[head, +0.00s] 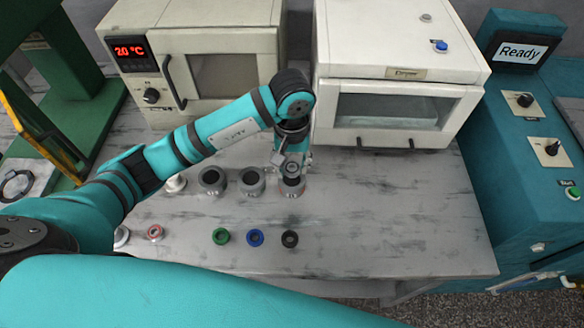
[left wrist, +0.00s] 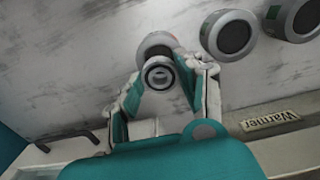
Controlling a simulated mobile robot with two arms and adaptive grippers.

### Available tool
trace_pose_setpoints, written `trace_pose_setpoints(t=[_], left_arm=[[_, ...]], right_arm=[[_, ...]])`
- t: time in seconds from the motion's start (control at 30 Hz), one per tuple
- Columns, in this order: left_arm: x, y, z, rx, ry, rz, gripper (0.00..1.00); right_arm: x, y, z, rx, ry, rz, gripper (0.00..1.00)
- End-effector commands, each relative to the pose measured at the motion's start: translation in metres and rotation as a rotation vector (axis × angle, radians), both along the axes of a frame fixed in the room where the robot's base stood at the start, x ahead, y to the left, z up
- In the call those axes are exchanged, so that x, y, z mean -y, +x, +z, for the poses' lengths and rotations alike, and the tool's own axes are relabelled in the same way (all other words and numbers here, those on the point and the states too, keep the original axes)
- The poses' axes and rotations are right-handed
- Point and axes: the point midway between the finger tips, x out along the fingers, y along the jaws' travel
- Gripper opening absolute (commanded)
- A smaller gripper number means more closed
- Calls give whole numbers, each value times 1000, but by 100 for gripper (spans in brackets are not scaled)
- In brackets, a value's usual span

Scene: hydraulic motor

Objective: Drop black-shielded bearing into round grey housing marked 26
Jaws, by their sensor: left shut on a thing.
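My left gripper (head: 292,160) is shut on a small ring-shaped bearing with a dark band and a light rim, which shows in the left wrist view (left wrist: 159,74). It holds the bearing over the rightmost round grey housing (head: 291,188), near the back of the table. In the left wrist view the bearing covers part of this housing (left wrist: 157,41); I cannot tell whether they touch. Two more round grey housings, a middle one (head: 251,182) and a left one (head: 212,180), stand beside it. No number is legible on any housing. My right gripper is not in view.
A red ring (head: 154,232), a green ring (head: 221,236), a blue ring (head: 255,238) and a dark ring (head: 290,239) lie along the front. The table's right side is clear.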

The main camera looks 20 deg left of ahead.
Motion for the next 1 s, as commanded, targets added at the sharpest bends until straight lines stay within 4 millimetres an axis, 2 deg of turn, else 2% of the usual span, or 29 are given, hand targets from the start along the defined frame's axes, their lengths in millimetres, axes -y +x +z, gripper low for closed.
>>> trace_pose_setpoints(t=[0.23, 0.6, 0.63, 0.8, 1.0], left_arm=[[0, -2, -30, -4, 0, 1, 4], [0, -1, -36, 1, 1, -1, 4], [0, -1, -35, 0, 1, 0, 40], [0, -1, -35, -1, 1, 0, 60], [0, -1, -35, -1, 1, 0, 60]], right_arm=[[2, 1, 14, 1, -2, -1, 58], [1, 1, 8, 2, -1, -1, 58], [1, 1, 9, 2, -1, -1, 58], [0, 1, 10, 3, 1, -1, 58], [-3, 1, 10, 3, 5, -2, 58]])
